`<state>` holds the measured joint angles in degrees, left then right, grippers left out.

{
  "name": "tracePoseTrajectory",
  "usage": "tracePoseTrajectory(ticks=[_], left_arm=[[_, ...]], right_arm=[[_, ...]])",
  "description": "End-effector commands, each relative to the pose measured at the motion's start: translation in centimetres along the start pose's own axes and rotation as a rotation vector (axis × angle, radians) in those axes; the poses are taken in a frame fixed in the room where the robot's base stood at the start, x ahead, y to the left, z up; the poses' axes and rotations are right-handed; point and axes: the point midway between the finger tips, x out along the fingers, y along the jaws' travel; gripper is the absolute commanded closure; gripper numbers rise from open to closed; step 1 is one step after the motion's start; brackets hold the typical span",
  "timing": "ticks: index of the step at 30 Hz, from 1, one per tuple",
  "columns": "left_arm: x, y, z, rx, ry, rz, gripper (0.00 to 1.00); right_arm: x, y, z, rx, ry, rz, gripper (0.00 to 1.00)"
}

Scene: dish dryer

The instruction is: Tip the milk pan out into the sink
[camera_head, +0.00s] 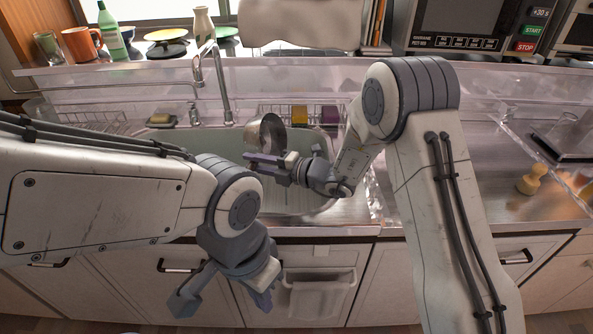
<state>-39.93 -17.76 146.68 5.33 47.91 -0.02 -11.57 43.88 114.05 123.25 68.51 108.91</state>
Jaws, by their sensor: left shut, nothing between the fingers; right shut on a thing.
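The milk pan (267,131) is a grey metal pan held tilted on its side over the sink (300,200). My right gripper (256,160) reaches in from the right, just below the pan, and is shut on it. The exact grip on the pan is partly hidden by the fingers, and the pan's contents cannot be seen. The sink is a pale basin, and my arms cover parts of it.
The faucet (222,85) stands behind the sink, left of the pan. A wire rack with a yellow sponge (299,115) and a purple one (331,114) is at the sink's back. A towel (318,299) hangs in front. A wooden piece (530,181) stands on the right counter.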

Motion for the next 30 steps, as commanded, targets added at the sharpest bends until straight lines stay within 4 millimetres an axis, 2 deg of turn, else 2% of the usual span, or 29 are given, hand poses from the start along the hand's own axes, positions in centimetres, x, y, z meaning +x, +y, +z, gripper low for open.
tracePoseTrajectory(ticks=[13,30], left_arm=[[1.6,-0.1,0.1,0.0,0.0,0.0,1.0],[2.6,-0.2,0.1,0.0,0.0,0.0,1.0]], right_arm=[[0.1,0.1,-0.2,0.0,0.009,0.053,1.0],[-0.3,0.1,-0.2,0.004,0.015,0.115,1.0]])
